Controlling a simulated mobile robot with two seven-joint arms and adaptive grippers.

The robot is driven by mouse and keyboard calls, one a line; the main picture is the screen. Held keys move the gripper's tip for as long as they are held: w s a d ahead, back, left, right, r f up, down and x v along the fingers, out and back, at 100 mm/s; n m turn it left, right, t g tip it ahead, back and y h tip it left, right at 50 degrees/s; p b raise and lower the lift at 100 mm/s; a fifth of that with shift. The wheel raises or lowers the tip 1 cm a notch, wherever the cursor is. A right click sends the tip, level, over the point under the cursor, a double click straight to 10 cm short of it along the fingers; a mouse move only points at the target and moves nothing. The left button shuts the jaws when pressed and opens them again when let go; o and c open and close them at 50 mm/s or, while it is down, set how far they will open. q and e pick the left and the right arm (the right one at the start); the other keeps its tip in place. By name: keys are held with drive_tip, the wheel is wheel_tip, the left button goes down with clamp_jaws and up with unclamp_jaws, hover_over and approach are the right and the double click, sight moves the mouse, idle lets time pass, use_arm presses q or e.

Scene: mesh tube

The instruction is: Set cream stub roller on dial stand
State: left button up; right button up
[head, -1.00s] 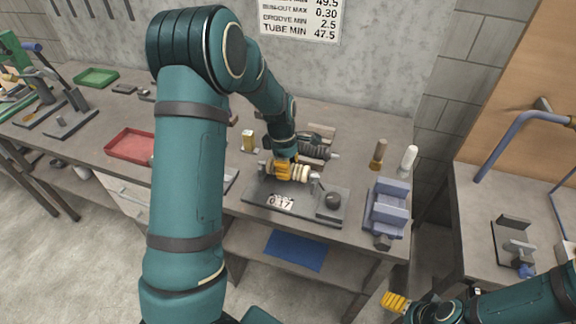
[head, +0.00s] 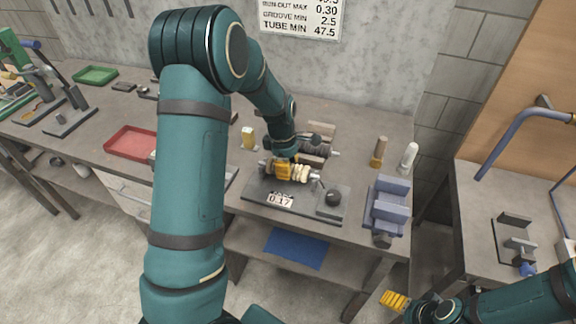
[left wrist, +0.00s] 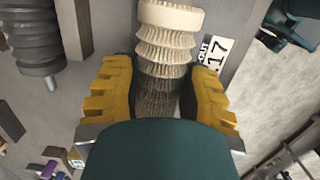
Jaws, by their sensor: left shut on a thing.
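The cream stub roller (head: 301,173) is ribbed and lies across the dial stand (head: 312,208) in the head view. My left gripper (head: 283,169) is shut on it from above. In the left wrist view the roller (left wrist: 168,35) sits between the yellow fingers of my left gripper (left wrist: 158,95), its pale end pointing away. The stand has a dark base, a display (head: 280,200) reading 0.17 and a black round knob (head: 333,197). Whether the roller rests on the stand's supports is hidden by the gripper. My right gripper (head: 395,300) is low at the right, its finger opening unclear.
Behind the stand lies a dark ribbed roller (head: 315,145). A blue-grey vise-like block (head: 388,205) stands right of it, with brown (head: 379,152) and white (head: 408,157) upright pieces behind. A red tray (head: 131,143) is at the left. The bench front edge is close.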

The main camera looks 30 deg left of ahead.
use_arm(q)
drive_tip(key=shift+f, duration=0.4)
idle(0.3)
drive_tip(key=o, duration=1.2)
wheel_tip(320, 180, up, 12)
drive_tip(key=a, duration=0.1)
drive_tip(key=shift+s+a, duration=0.2)
drive_tip(key=shift+f, duration=0.1)
